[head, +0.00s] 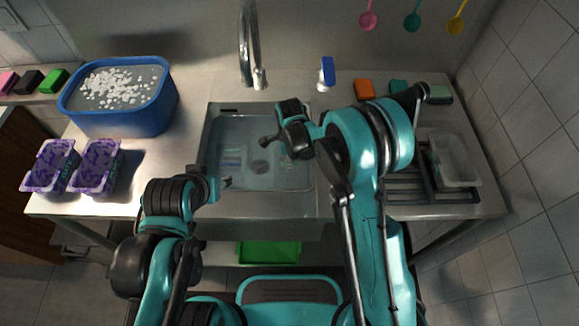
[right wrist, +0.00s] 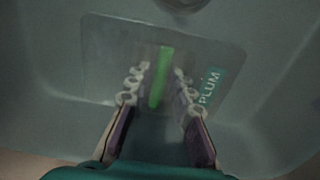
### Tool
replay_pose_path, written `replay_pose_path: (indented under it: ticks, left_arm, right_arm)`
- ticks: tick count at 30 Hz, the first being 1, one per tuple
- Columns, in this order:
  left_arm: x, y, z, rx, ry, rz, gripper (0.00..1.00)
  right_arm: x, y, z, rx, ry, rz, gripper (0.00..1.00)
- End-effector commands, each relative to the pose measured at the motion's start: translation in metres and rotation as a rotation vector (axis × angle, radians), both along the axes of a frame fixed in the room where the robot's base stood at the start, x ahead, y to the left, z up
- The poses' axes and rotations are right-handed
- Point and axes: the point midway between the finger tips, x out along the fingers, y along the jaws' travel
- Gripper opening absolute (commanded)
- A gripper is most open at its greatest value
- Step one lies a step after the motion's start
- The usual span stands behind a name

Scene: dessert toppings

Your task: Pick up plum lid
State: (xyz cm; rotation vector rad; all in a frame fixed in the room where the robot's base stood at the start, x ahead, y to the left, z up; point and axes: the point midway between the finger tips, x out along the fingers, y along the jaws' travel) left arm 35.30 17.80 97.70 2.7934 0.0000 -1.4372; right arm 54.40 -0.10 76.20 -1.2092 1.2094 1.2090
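The plum lid (right wrist: 110,45) is a clear, flat rectangle with a green "PLUM" label, lying on the sink floor in the right wrist view. A bright green strip (right wrist: 160,75) shows between my fingers there. My right gripper (right wrist: 160,82) is open, with its two fingers apart over the lid; I cannot tell whether they touch it. In the head view my right gripper (head: 272,138) reaches down into the sink (head: 210,150). My left gripper (head: 212,180) is by the sink's front left edge, its fingers not clear.
The sink walls enclose my right gripper, with the faucet (head: 247,50) behind it. A blue tub (head: 125,122) of white pieces and two purple-patterned containers (head: 95,168) stand at left. A clear tray (head: 455,168) sits on the rack (head: 400,187) at right. Sponges (head: 365,89) lie behind.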

Motion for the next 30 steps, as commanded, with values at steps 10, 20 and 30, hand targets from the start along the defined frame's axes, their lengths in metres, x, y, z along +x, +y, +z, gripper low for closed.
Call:
replay_pose_path:
  ticks: [10, 20, 30]
  left_arm:
    - [0.000, 0.000, 0.001, 0.000, 0.000, 0.000, 0.40]
    - [0.000, 0.000, 0.003, 0.000, 0.000, 0.000, 0.40]
    - [0.000, 0.000, 0.023, 0.000, 0.000, 0.000, 0.40]
  right_arm:
    - [0.000, 0.000, 0.001, 0.000, 0.000, 0.000, 0.00]
    - [0.000, 0.000, 0.005, 0.000, 0.000, 0.000, 0.00]
    - [0.000, 0.000, 0.057, 0.000, 0.000, 0.000, 0.00]
